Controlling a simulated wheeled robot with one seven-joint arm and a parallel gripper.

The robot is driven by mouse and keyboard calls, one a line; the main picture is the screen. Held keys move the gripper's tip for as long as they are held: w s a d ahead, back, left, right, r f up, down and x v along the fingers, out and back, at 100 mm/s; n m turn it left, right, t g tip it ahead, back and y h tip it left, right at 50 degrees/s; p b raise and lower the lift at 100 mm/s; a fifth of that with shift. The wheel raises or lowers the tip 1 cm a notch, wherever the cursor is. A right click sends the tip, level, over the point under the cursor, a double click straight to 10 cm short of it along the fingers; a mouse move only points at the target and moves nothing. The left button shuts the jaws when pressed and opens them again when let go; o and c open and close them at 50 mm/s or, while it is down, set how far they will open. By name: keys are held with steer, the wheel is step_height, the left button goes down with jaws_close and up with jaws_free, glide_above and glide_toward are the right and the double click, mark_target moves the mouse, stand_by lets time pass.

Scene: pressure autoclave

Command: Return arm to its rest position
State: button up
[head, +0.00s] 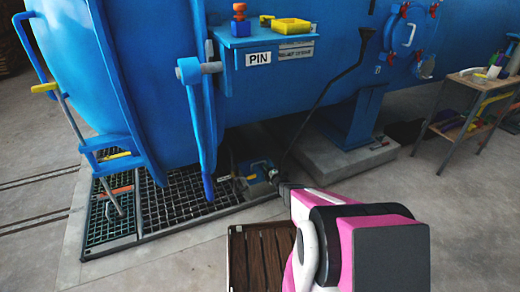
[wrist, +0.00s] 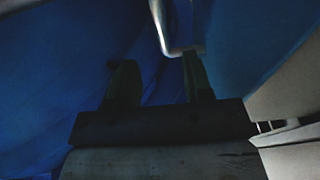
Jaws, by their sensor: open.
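My pink, white and black arm reaches from the lower right of the head view toward the low part of the blue autoclave (head: 70,50). My gripper (head: 275,179) is small and dark there, beside a small blue part (head: 257,170) near the floor grate. In the dark wrist view my gripper (wrist: 157,68) has its two fingers spread apart in front of blue surfaces. A bent pale metal bar (wrist: 163,30) comes down from the top edge and ends by the right fingertip. I cannot tell whether they touch. No held object shows between the fingers.
A long black rod (head: 318,100) slants just above my gripper. A floor grate (head: 170,195), a slatted brown mat (head: 262,255) and a side table (head: 470,85) surround bare concrete.

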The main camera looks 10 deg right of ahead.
steer(key=s+d+r+m+g+h, duration=0.2)
steer(key=s+d+r+m+h, duration=0.15)
steer(key=r+m+h, duration=0.35)
steer(key=s+d+r+m+g+h, duration=0.25)
steer(key=s+r+m, duration=0.25)
steer(key=r, duration=0.5)
steer(key=s+a+r+m+g, duration=0.1)
steer(key=s+r+m+g, duration=0.2)
steer(key=s, duration=0.7)
steer(key=s+a+r+m+g+y, duration=0.1)
steer(key=s+r+m+g, duration=0.3)
steer(key=s+r, duration=0.4)
steer(key=s+a+r+m+g, duration=0.2)
steer(key=s+r+m+g, duration=0.2)
steer(key=s, duration=0.8)
steer(key=shift+a+r, duration=0.2)
steer(key=shift+r, duration=0.55)
steer(key=shift+s, duration=0.1)
